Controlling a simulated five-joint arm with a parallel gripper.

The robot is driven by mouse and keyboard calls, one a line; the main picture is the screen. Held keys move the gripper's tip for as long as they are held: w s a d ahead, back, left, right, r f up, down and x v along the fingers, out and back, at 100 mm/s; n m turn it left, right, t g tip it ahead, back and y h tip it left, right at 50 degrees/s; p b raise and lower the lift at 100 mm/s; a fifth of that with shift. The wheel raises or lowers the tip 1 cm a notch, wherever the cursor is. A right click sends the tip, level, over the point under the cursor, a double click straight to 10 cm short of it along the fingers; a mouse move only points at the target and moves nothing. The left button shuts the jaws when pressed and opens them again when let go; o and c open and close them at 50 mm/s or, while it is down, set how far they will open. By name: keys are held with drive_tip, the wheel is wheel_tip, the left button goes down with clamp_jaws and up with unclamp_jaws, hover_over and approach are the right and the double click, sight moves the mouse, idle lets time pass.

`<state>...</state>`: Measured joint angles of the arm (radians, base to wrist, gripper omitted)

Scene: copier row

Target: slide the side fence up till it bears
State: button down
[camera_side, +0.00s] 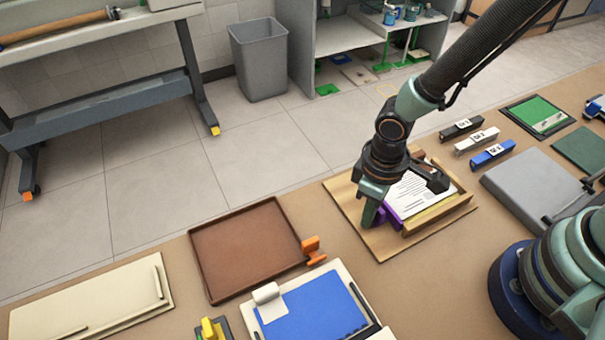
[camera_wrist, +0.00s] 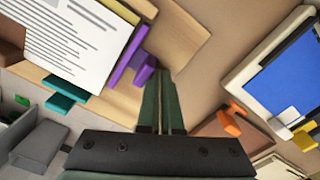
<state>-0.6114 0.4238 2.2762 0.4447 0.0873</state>
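A stack of white printed paper (camera_side: 417,193) lies on a wooden board (camera_side: 352,212). A purple fence (camera_side: 391,215) stands along the near-left side of the stack. In the wrist view the fence (camera_wrist: 128,60) runs beside the paper (camera_wrist: 70,42), with a darker purple knob (camera_wrist: 145,66) on its outer side. My gripper (camera_side: 369,221) is low over the board, just outside the fence. In the wrist view its two green fingers (camera_wrist: 160,75) lie together, with nothing seen between them. The fingertips are close to the knob; I cannot tell whether they touch it.
A wooden rail (camera_side: 435,214) edges the board's near right. A brown tray (camera_side: 245,247) with an orange clip (camera_side: 313,250) and a blue clipboard (camera_side: 315,308) are to the left. Several staplers (camera_side: 477,141) stand behind right. Bare tabletop lies in front of the board.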

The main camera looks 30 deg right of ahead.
drive_tip(key=shift+r, duration=0.1)
drive_tip(key=shift+r, duration=2.9)
drive_tip(key=shift+w+r, duration=0.15)
drive_tip(key=shift+r, duration=0.05)
drive_tip(key=w+d+r+m+t, duration=0.2)
drive_tip(key=d+r+m+t, duration=0.3)
drive_tip(key=d+r, duration=1.2)
drive_tip(key=shift+d+r+m+t, duration=0.2)
drive_tip(key=shift+d+m+t, duration=0.1)
drive_tip(key=shift+d+m, duration=0.3)
